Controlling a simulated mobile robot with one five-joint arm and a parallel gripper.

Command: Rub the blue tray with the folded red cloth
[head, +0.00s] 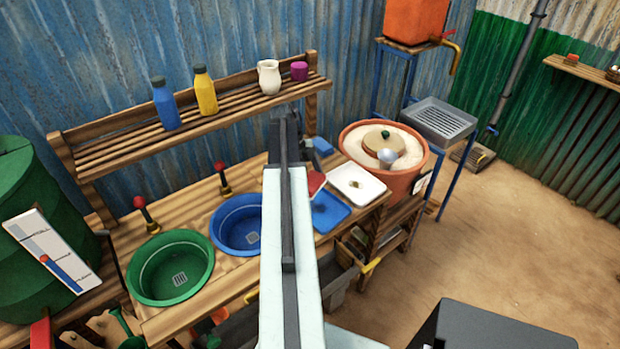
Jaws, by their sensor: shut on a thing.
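The blue tray (330,213) lies on the wooden counter, right of my arm, which covers part of its left side. A red patch, the folded red cloth (316,182), shows at the tray's upper left, beside my arm. My gripper (303,152) is mostly hidden behind my own arm. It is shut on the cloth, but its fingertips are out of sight. I cannot tell whether the cloth touches the tray.
A white tray (358,186) is right beside the blue one. A blue block (322,147) lies behind. A wide tub (409,183) stands right. Blue (227,222) and green (155,291) basins are left. A shelf (225,108) with bottles and a jug runs behind.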

